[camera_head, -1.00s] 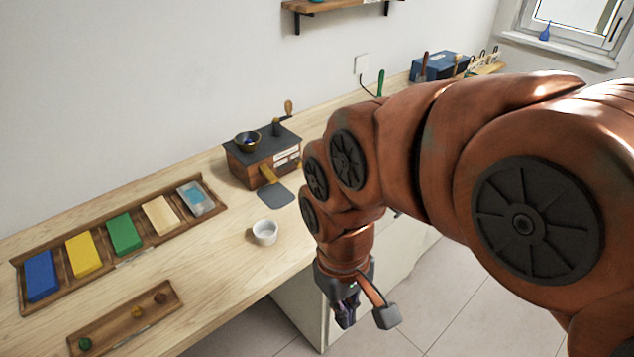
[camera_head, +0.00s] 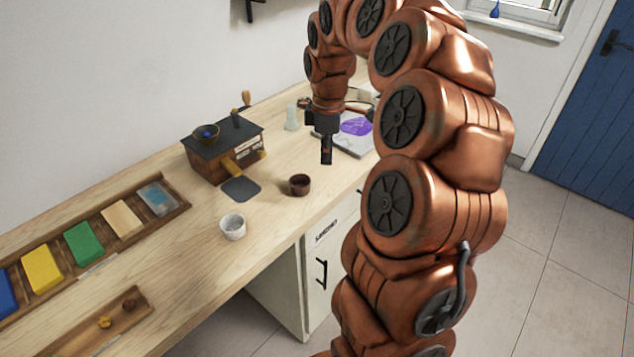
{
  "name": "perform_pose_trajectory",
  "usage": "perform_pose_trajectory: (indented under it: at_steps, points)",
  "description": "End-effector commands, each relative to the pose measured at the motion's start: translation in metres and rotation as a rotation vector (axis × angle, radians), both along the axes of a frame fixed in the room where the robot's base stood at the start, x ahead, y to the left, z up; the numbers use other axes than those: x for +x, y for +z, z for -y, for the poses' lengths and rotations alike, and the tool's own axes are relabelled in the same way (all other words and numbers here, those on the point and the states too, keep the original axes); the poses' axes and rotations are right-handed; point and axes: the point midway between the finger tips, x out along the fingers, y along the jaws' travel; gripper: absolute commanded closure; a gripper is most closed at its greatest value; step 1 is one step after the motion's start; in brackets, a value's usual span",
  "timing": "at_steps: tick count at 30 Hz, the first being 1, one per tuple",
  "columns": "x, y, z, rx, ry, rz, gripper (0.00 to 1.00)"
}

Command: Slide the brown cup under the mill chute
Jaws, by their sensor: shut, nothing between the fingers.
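The small brown cup (camera_head: 300,185) stands upright on the wooden counter, right of the mill. The mill (camera_head: 223,150) is a wooden box with a dark top, a bowl-shaped hopper and a crank. Its brass-coloured chute (camera_head: 231,167) slopes down at the front above a dark grey pad (camera_head: 241,189). The pad is bare and the cup is apart from it. My gripper (camera_head: 327,158) points down, shut and empty, a little to the right of and behind the brown cup in the picture. It appears to be above the counter.
A white cup (camera_head: 233,228) stands in front of the pad. A pale flask (camera_head: 292,117) and a board with a purple patch (camera_head: 356,126) lie behind. A tray (camera_head: 180,208) of coloured blocks and a smaller tray (camera_head: 140,305) are at left. Counter between brown cup and pad is clear.

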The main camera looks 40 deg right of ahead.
Motion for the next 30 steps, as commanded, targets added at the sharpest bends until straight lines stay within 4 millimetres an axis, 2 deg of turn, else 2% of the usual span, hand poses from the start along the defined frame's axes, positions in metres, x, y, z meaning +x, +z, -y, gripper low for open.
perform_pose_trajectory:
  at_steps: [3, 7, 14, 28, 30]
  points:
    - [0.005, -0.005, 0.019, -0.004, 0.018, 0.001, 1.00]
    - [0.006, -0.008, 0.026, -0.006, 0.029, 0.000, 1.00]
    - [0.005, -0.029, 0.026, -0.006, 0.029, -0.002, 1.00]
    - [0.005, -0.105, 0.026, -0.005, 0.028, -0.003, 1.00]
    - [0.013, -0.104, 0.017, -0.008, 0.033, 0.001, 1.00]
